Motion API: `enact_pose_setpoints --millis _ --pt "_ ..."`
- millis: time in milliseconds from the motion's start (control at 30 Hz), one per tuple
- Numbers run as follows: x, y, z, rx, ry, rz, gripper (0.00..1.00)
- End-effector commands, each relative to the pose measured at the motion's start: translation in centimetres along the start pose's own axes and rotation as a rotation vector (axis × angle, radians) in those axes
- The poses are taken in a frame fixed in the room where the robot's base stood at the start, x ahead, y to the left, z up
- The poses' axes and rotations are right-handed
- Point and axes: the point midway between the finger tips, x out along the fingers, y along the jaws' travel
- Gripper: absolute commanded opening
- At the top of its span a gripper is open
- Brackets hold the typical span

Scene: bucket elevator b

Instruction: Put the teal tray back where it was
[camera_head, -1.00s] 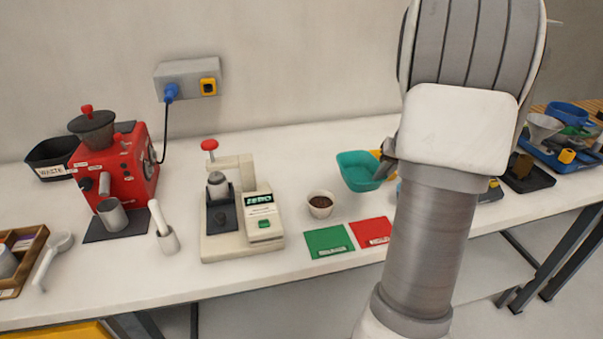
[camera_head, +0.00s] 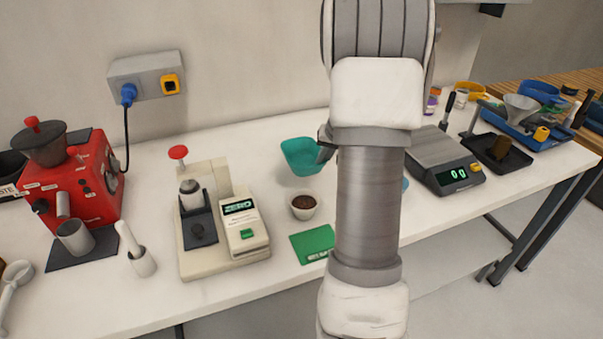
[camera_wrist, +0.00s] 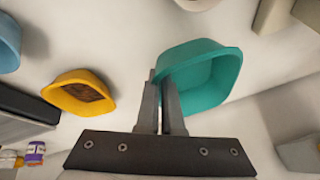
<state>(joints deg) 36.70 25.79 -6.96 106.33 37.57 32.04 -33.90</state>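The teal tray (camera_head: 300,155) is an open, rounded-square dish. My gripper (camera_head: 327,145) is at its right side in the head view, mostly hidden behind my arm. In the wrist view the teal tray (camera_wrist: 200,75) sits at the fingertips, and my gripper (camera_wrist: 162,95) is shut on its near wall, with the fingers close together. The tray looks empty and appears held above the white table.
A scale (camera_head: 445,160) reading 00 stands right of my arm. A yellow tray with brown contents (camera_wrist: 82,92) and a blue bowl (camera_wrist: 8,45) show in the wrist view. A brown-filled cup (camera_head: 304,206), green mat (camera_head: 313,243) and beige press (camera_head: 215,215) stand nearby.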

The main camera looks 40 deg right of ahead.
Motion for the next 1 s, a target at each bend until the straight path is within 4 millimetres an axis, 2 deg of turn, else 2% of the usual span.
enact_pose_setpoints --millis 100,300,467,700,1000 --pt "2.5 -1.9 -0.3 -0.003 -0.003 -0.001 0.0" --pt "4.7 -3.6 -0.8 -0.001 0.0 0.0 0.0" --pt "5.6 -3.5 -0.5 0.002 0.0 0.0 0.0" --pt "8.5 -2.7 0.8 0.003 -0.001 0.0 0.0" --pt "8.7 -2.7 0.8 0.001 0.001 0.0 0.0"
